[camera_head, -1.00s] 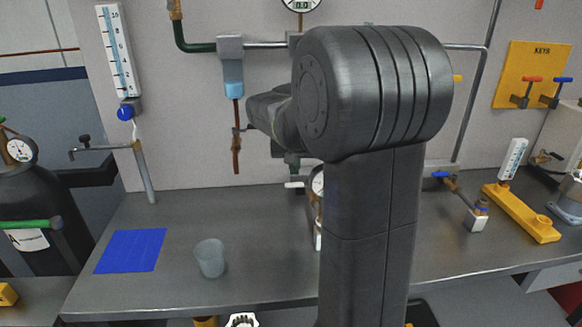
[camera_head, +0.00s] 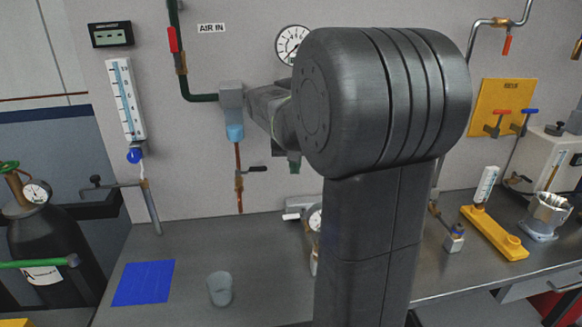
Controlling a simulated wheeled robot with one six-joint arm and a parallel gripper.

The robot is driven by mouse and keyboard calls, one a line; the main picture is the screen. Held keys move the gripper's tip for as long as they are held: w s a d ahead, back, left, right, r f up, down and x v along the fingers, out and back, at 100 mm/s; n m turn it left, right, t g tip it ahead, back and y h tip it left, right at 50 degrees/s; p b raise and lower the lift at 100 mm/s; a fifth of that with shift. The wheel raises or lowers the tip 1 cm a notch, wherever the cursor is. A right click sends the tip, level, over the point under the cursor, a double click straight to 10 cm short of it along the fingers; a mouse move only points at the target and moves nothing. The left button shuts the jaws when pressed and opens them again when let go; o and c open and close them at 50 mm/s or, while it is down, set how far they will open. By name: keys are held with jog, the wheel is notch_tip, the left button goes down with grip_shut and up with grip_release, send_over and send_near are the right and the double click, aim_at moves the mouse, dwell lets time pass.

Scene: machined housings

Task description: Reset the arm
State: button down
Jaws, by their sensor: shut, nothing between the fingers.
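My arm (camera_head: 385,105) fills the middle of the head view as a thick black upright column with a large ribbed round joint on top. A dark link (camera_head: 268,112) of my arm reaches back and left from this joint toward the wall. My gripper cannot be made out; the end of my arm is hidden behind the joint and column.
A grey bench (camera_head: 190,250) runs along the wall, with a blue mat (camera_head: 143,283) and a translucent cup (camera_head: 220,289) at left. A yellow gauge stand (camera_head: 495,232) and metal vessel (camera_head: 545,215) are at right. A black gas cylinder (camera_head: 50,245) stands at far left.

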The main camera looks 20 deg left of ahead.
jog(key=shift+r, duration=0.35)
jog(key=shift+f, duration=0.15)
